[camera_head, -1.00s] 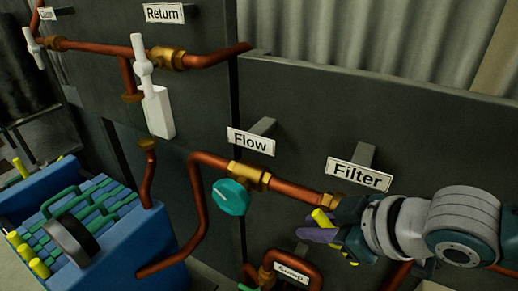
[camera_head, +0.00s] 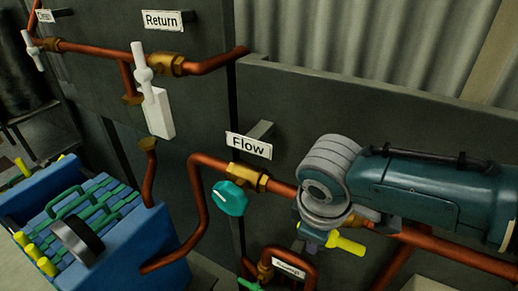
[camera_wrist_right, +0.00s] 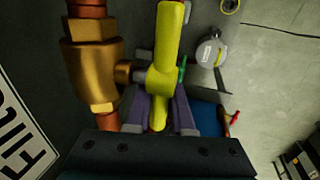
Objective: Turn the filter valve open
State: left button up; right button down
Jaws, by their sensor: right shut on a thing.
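The filter valve has a yellow handle (camera_head: 346,244) that sticks out to the lower right from under my right wrist in the head view. In the wrist view, the yellow handle (camera_wrist_right: 170,40) runs roughly parallel to the copper pipe, beside the brass valve body (camera_wrist_right: 92,68). My right gripper (camera_wrist_right: 159,116) is shut on the handle's lower part there, with a purple finger on each side. In the head view my right gripper (camera_head: 316,234) is mostly hidden under my wrist. My left gripper is not in view.
The teal flow valve knob (camera_head: 230,198) sits left of my right wrist. The white-handled return valve (camera_head: 155,105) is at upper left. A blue toolbox (camera_head: 160,220) stands at lower left. The filter sign (camera_wrist_right: 18,135) shows partly in the wrist view.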

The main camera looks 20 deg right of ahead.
jog(key=shift+d+f, duration=0.1)
jog(key=shift+f, duration=0.05)
dwell(0.4)
jog(key=c, duration=1.1)
grip_release()
jog(key=shift+p+v, duration=0.65)
jog(key=shift+v, duration=4.4)
jog(key=shift+w+a, duration=0.1)
jog(key=shift+a, duration=0.15)
